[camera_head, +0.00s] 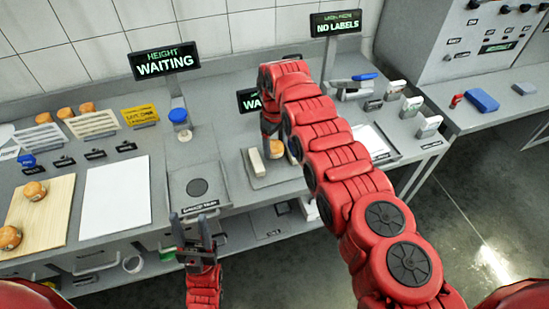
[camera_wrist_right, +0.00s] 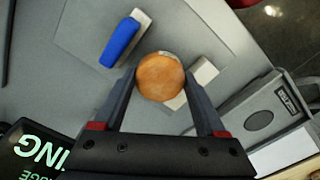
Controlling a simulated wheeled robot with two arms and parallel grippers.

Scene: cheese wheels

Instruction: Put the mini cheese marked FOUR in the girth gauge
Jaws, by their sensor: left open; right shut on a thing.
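The mini cheese (camera_wrist_right: 160,77), a round orange-brown piece, sits between the fingers of my right gripper (camera_wrist_right: 160,88). No number shows on its visible face. The girth gauge is a grey plate (camera_head: 283,176) with cream blocks; one block (camera_head: 256,162) shows left of the cheese (camera_head: 276,149) in the head view. In the right wrist view, a block with a blue handle (camera_wrist_right: 120,42) and another cream block (camera_wrist_right: 203,73) flank the cheese. I cannot tell whether the cheese touches the plate. My right arm hides part of the gauge. My left gripper (camera_head: 193,228) is open and empty.
Two cheeses (camera_head: 34,191) sit on the wooden board (camera_head: 51,209); several stand at the back left. A white sheet (camera_head: 115,205) lies beside the board. The height sign (camera_head: 164,61) reads WAITING; the gauge sign (camera_head: 247,100) is partly hidden.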

